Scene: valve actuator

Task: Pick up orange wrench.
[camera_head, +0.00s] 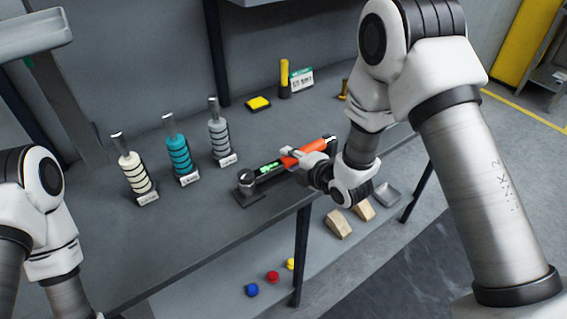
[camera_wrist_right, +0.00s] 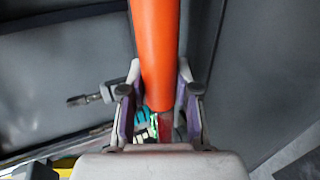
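The orange wrench (camera_head: 312,149) lies along the table's front edge in the head view, with a dark part carrying a green label beyond its orange handle. In the right wrist view the orange handle (camera_wrist_right: 155,50) comes down from the top between the fingers. My right gripper (camera_head: 311,166) is at the handle; its two fingers (camera_wrist_right: 159,100) stand on either side of it, very close. Whether both pads press on the handle is not clear. The left arm shows at the left edge of the head view; its gripper is out of view.
A dark stand (camera_head: 247,190) is at the wrench's left end. White (camera_head: 135,174), teal (camera_head: 179,157) and grey (camera_head: 220,140) ringed posts stand to the left. A yellow block (camera_head: 258,103) lies behind.

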